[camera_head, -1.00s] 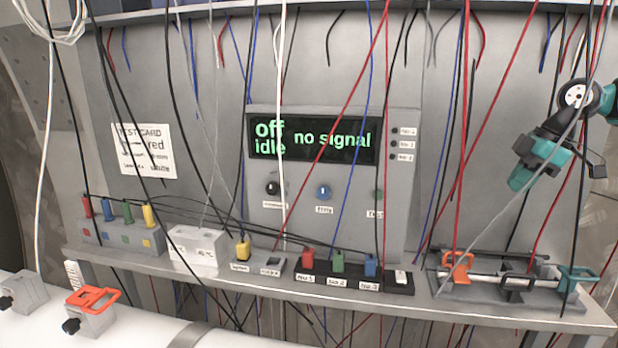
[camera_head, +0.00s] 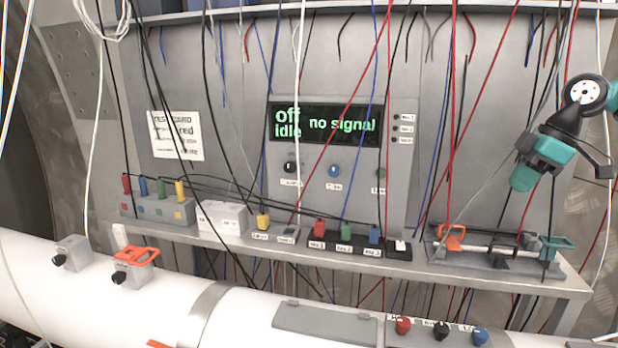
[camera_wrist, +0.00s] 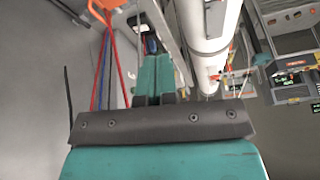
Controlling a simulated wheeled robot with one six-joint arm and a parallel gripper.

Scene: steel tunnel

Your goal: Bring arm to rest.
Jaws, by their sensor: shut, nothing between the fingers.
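My gripper (camera_head: 524,180) hangs at the right of the head view, teal and black, pointing down and left. It is in the air above the right end of the shelf (camera_head: 480,271), apart from the things on it. In the wrist view the two teal fingers (camera_wrist: 164,76) lie side by side, shut, with nothing held.
Below my gripper stands a grey fixture with an orange clamp (camera_head: 452,238) and a teal clamp (camera_head: 556,243). Many loose cables hang before the panel, a red one (camera_head: 455,130) among them. The display (camera_head: 325,123) reads "off idle no signal". A white pipe (camera_head: 250,320) runs in front.

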